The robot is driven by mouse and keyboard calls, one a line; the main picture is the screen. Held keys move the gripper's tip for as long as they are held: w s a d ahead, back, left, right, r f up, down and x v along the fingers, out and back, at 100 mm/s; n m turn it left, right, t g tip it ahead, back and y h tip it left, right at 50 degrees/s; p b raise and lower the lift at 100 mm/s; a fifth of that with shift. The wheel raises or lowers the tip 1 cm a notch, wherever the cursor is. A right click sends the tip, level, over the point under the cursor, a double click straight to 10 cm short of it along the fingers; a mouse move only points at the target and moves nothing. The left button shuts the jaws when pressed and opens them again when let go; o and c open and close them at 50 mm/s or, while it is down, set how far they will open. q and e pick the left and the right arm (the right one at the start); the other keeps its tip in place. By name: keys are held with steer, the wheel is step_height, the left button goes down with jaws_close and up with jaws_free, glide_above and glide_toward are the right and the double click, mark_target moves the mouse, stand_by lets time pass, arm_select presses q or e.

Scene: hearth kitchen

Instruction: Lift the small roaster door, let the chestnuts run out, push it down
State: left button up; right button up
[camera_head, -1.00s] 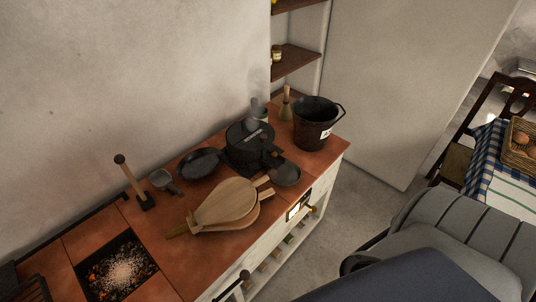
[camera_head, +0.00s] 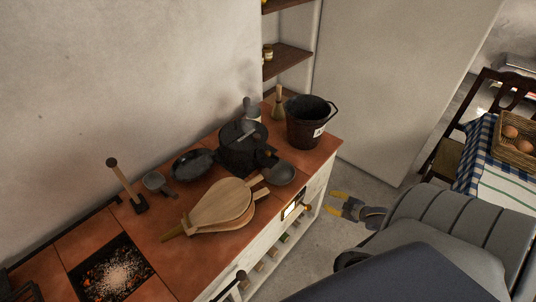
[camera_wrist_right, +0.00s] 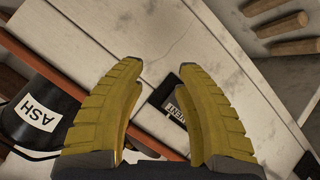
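The dark roaster (camera_head: 238,153) stands on the terracotta counter beside the wall. A shallow grey bowl (camera_head: 281,173) sits at its front right. The roaster's small door is too small and dark to make out, and no chestnuts show. My right gripper (camera_head: 334,202) has yellow fingers and is beyond the counter's front edge, over the floor, apart from the roaster. In the right wrist view my right gripper (camera_wrist_right: 159,66) is open and empty. A black VENT label (camera_wrist_right: 174,112) on the white front shows between its fingers. My left gripper is not in view.
Wooden bellows (camera_head: 222,206) lie in front of the roaster. A skillet (camera_head: 194,163) is left of it. A dark ash bucket (camera_head: 309,124) and a small brush (camera_head: 279,106) stand at its right. An ember bed (camera_head: 110,273) glows at the counter's lower left.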

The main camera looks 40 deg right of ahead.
steer(key=w+a+r+t+y, duration=0.1)
steer(key=w+r, duration=0.1)
steer(key=r, duration=0.2)
steer(key=w+a+r+n+t+y, duration=0.1)
steer(key=w+r, duration=0.1)
steer(key=r, duration=0.2)
steer(key=w+a+r+n+y, duration=0.1)
steer(key=w+a+r, duration=0.1)
steer(key=r, duration=0.2)
steer(key=shift+w+t+y, duration=0.2)
steer(key=shift+t+y, duration=0.1)
steer(key=shift+t, duration=0.1)
steer(key=n+t+y, duration=0.1)
steer(key=t+y, duration=0.1)
steer(key=y, duration=0.2)
glide_toward(268, 153)
steer(key=x, duration=0.7)
steer(key=f+x, duration=0.1)
steer(key=x, duration=0.2)
steer(key=shift+w+d+f, duration=0.1)
steer(key=shift+w+d, duration=0.15)
steer(key=shift+w, duration=0.1)
steer(key=shift+c, duration=0.3)
jaws_close()
